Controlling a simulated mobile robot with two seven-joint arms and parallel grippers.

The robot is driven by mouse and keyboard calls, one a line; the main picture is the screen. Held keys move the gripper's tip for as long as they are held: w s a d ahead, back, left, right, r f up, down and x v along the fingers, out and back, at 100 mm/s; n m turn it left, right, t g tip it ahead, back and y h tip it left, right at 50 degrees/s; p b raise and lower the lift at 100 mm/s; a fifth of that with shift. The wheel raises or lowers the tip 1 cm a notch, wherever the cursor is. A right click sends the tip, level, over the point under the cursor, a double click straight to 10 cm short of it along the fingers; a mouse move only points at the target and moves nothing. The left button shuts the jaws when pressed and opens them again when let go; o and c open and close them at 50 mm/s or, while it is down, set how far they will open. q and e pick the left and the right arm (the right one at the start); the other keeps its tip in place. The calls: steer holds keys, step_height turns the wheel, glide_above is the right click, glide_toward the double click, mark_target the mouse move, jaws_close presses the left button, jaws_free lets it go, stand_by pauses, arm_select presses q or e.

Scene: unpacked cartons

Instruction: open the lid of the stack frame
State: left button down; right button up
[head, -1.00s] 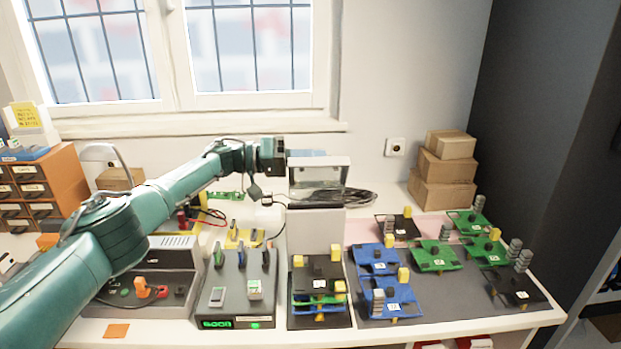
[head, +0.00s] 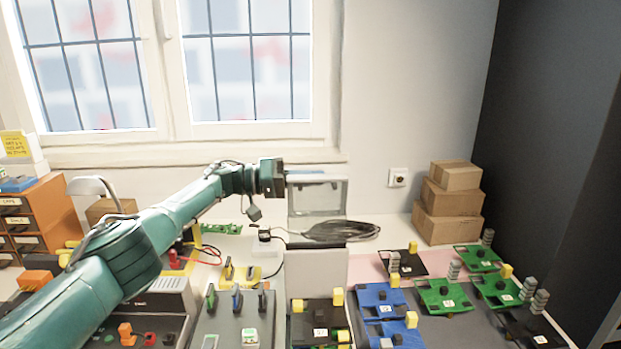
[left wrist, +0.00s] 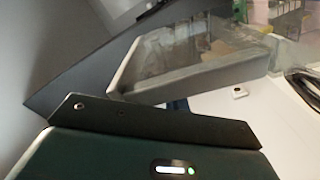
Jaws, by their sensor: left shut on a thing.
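The stack frame stands on the bench with its light grey upright wall (head: 319,269) behind a stack of circuit boards (head: 320,322). Its lid (head: 318,198), a see-through panel with a grey rim, stands raised above and behind that wall. My left gripper (head: 288,178) comes in from the left and is shut on the lid at its top left edge. In the left wrist view the lid (left wrist: 190,78) is slanted, close beyond the dark gripper body; the fingertips are hidden there. My right gripper is not in view.
Blue boards (head: 383,299) and green boards (head: 444,297) lie right of the stack frame. A dark device with upright modules (head: 237,325) stands left of it. A black cable coil (head: 342,231) lies behind. Cartons (head: 448,205) are stacked at the back right, and a window is behind.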

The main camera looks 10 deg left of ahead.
arm_select(q)
steer(key=shift+f, duration=0.45)
steer(key=c, duration=1.5)
jaws_free()
steer(key=shift+f, duration=0.1)
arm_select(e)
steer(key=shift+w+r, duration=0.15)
arm_select(q)
steer(key=b+v, duration=0.2)
steer(key=v, duration=1.1)
steer(key=shift+r, duration=0.25)
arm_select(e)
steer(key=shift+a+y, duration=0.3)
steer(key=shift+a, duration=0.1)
arm_select(q)
steer(key=shift+a+f, duration=0.1)
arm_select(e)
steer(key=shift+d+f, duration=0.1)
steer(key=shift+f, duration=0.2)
